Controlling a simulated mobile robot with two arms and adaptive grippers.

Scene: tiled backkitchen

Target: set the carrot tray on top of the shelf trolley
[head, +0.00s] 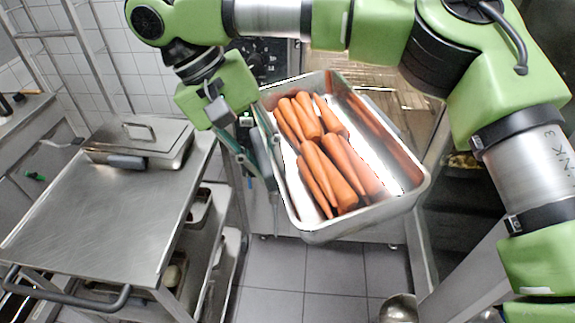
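The carrot tray (320,232) is a steel pan with several carrots (335,170) lying in it. It hangs in the air, slightly tilted, right of the trolley and above the floor. My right gripper (255,160), on the arm reaching across from the right, is at the tray's left wall and appears shut on it; its fingertips are partly hidden. My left gripper is not in view. The shelf trolley (105,222) stands at the left, with a bare steel top at the front and shelves below.
A lidded steel container (140,142) sits at the back of the trolley top. The trolley's dark handle (75,300) is at its front edge. A counter (25,115) stands at the far left. A round metal bowl (398,308) is low at the bottom right. Tiled floor (305,268) shows below the tray.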

